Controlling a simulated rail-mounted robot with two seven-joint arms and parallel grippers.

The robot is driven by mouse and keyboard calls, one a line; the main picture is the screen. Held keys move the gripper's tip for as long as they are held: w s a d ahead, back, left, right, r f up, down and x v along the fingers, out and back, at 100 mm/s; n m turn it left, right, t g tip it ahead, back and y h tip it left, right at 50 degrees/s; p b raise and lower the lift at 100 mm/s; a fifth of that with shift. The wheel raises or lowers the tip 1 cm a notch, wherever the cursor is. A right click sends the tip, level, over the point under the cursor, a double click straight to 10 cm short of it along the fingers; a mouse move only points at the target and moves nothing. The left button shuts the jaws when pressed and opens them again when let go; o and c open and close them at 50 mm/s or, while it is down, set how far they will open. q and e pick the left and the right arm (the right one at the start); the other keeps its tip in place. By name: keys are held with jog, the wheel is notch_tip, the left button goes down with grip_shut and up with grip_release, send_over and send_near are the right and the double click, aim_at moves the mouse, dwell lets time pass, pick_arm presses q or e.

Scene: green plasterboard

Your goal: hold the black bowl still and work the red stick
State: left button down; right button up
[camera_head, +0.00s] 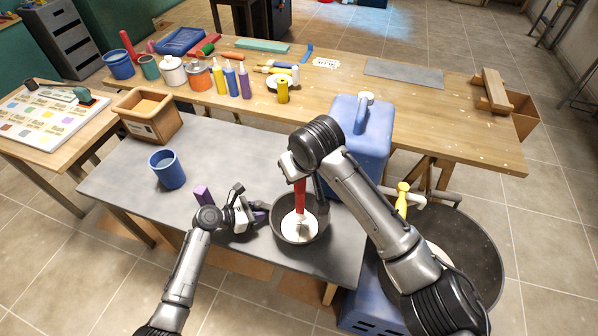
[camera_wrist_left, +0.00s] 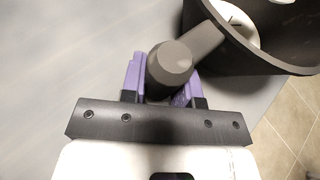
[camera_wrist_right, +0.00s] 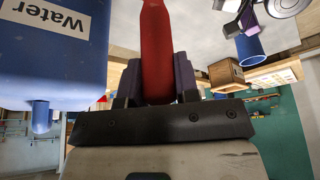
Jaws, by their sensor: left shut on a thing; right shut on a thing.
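The black bowl (camera_head: 285,228) stands near the front right of the grey table, with white material (camera_head: 302,227) in it. It also shows at the upper right of the left wrist view (camera_wrist_left: 258,57). My left gripper (camera_head: 250,216) is at the bowl's left side, and in its wrist view it is shut on the bowl's grey handle (camera_wrist_left: 172,66). The red stick (camera_head: 300,192) stands roughly upright with its lower end in the white material. My right gripper (camera_wrist_right: 156,88) is shut on the stick's red shaft (camera_wrist_right: 156,45) above the bowl.
A blue water container (camera_head: 361,140) stands right behind the bowl, close to my right arm. A blue cup (camera_head: 167,169) and a wooden box (camera_head: 149,116) stand on the left. A wooden bench (camera_head: 330,80) with bottles lies behind. The grey table's left middle is clear.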

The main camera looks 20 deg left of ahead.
jog(key=shift+r, duration=1.2)
dwell(0.5)
pick_arm(q)
jog(key=c, duration=0.8)
grip_release()
jog(key=v, duration=1.2)
